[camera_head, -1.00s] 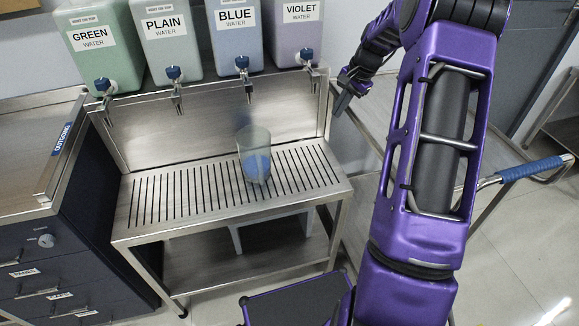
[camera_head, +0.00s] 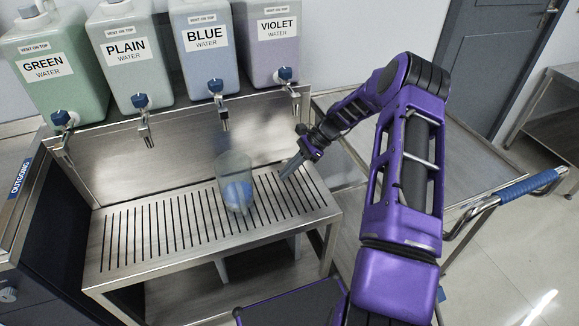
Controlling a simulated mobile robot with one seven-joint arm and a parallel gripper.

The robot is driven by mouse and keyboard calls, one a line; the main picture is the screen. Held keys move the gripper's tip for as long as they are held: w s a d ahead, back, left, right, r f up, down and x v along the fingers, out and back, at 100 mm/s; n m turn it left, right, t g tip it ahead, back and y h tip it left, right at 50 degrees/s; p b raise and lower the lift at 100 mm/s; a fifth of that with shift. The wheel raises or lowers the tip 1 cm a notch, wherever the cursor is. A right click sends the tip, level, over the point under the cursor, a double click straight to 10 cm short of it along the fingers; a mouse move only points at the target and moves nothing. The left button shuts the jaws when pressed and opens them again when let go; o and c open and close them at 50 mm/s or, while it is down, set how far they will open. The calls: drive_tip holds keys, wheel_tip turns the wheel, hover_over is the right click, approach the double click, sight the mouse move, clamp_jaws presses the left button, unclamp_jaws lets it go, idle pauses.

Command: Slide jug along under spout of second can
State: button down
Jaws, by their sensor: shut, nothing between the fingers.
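The clear jug (camera_head: 234,172), with blue liquid low in it, stands upright on the slotted drip grate (camera_head: 130,222), in front of the BLUE can's tap (camera_head: 217,90). The PLAIN can (camera_head: 130,55), second from the left, has a blue-knobbed tap and spout (camera_head: 144,118) to the left of the jug. The BLUE can (camera_head: 203,45) is third from the left. My gripper (camera_head: 285,174) is shut and empty, pointing down to the left at the grate's right part. A gap shows between it and the jug.
The GREEN can (camera_head: 50,75) stands at the far left and the VIOLET can (camera_head: 273,40) at the right of the shelf. The grate left of the jug is clear. A metal back panel (camera_head: 120,170) rises behind it. A cart with a blue handle (camera_head: 520,190) stands at right.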

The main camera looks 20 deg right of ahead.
sight(253, 196)
drive_tip(key=x, duration=0.6)
drive_tip(key=shift+a+r+b, duration=0.2)
drive_tip(key=shift+a+b, duration=0.1)
drive_tip(key=shift+a, duration=1.5)
drive_tip(key=shift+a, duration=0.1)
